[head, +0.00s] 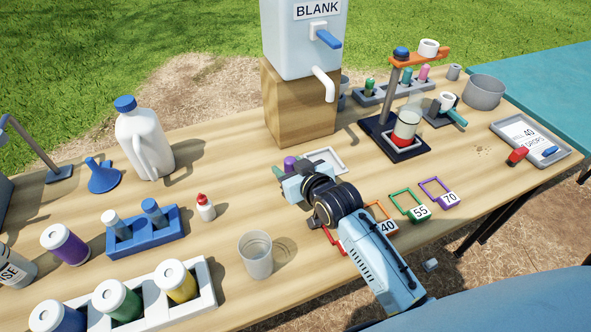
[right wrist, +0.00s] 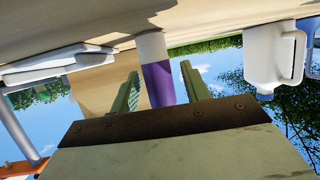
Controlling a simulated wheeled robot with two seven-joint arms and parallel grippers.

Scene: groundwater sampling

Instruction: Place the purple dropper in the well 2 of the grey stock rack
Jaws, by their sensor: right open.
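The purple dropper (head: 290,162) stands upright on the table, beside a white square tray (head: 338,160). In the right wrist view the dropper (right wrist: 158,83), pale below its purple part, shows between my two green fingers. My right gripper (head: 289,179) is open, with the fingers on either side of the dropper; I see no clear contact. The grey stock rack (head: 362,98) stands at the back right, holding a green dropper (head: 370,86), a teal one (head: 407,77) and a pink one (head: 423,72). The stand's post partly hides its wells. My left gripper is not in view.
The stand (head: 392,152) with a beaker is in front of the rack. The wooden block (head: 295,110) under the BLANK tank is left of it. Coloured numbered frames (head: 409,204) lie right of my arm. A clear cup (head: 256,255) and white jug (head: 143,140) stand left.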

